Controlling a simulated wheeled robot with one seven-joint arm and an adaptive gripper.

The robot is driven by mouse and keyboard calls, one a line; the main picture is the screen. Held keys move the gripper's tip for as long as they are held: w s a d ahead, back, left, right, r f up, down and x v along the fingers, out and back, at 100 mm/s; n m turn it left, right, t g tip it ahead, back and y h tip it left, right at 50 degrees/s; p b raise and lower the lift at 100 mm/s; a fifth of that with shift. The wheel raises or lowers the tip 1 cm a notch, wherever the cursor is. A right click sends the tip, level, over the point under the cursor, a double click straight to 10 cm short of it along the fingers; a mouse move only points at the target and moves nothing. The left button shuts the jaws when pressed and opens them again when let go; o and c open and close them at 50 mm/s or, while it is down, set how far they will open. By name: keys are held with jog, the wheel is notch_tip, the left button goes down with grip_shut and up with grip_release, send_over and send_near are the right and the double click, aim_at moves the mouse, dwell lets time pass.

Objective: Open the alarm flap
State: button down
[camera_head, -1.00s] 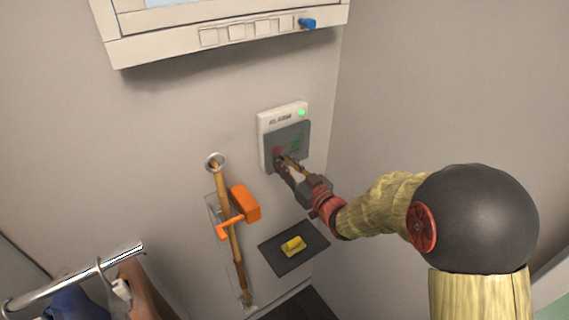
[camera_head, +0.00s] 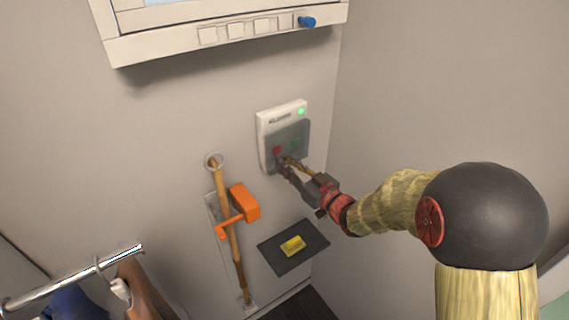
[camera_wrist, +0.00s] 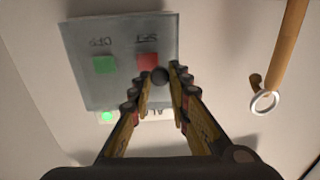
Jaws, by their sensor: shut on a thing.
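The alarm box (camera_head: 263,122) is a white wall unit with a lit green light. Its grey see-through alarm flap (camera_head: 285,133) covers a red button and a green button; it also shows in the wrist view (camera_wrist: 100,35), with the picture upside down. My gripper (camera_head: 287,164) is at the flap's lower edge. In the wrist view my gripper (camera_wrist: 160,78) has its fingertips closed around a small dark round knob (camera_wrist: 160,75) at the flap's edge. The head view is too small to tell whether the flap is tilted out from the box.
A wooden rod (camera_head: 232,225) with a ring and an orange piece (camera_head: 244,202) hangs left of the box. A dark shelf (camera_head: 312,241) below holds a yellow block (camera_head: 292,245). A white panel (camera_head: 170,45) is above. The right wall is bare.

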jog(key=s+d+n+g+y, duration=0.2)
jog(key=d+n+g+y, duration=0.3)
jog(key=d+g, duration=0.3)
jog(key=shift+d+n+g+y, duration=0.25)
jog(key=shift+n+g+y, duration=0.15)
jog(key=shift+n, duration=0.5)
jog(key=c, duration=1.7)
grip_release()
jog(key=shift+o, duration=0.2)
notch_tip(320, 180, up, 10)
jog(key=shift+c, duration=0.4)
